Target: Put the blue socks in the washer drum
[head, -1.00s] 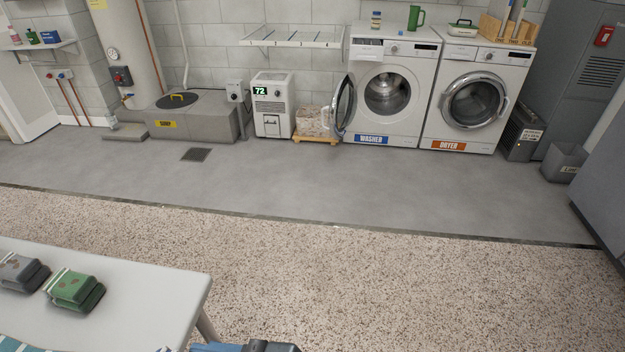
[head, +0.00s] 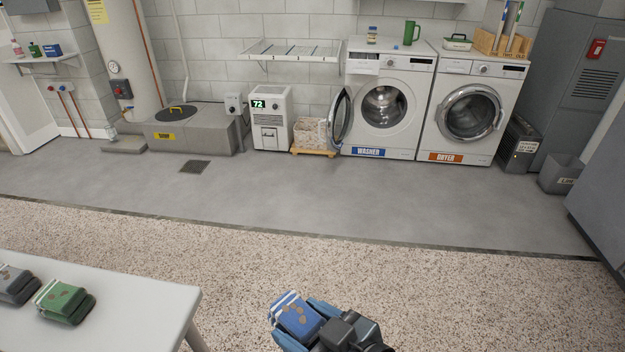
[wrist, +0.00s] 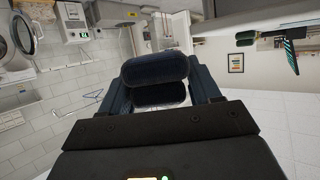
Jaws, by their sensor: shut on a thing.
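My gripper (head: 309,325) is at the bottom middle of the head view, shut on the blue socks (head: 296,314), a folded bundle with white stripes and brown spots. In the wrist view the socks (wrist: 155,72) show as a dark roll between the fingers. The washer (head: 388,105) stands against the back wall, marked with a blue WASHER label. Its round door (head: 341,119) is swung open to the left, and the washer drum (head: 384,105) shows inside. The gripper and socks are in front of it, across the floor and well apart from it.
The dryer (head: 468,112), its door closed, stands right of the washer. A pallet with a bundle (head: 311,137) sits left of the open door. A table (head: 130,310) with green socks (head: 64,301) and grey socks (head: 17,286) is at lower left. The floor between is clear.

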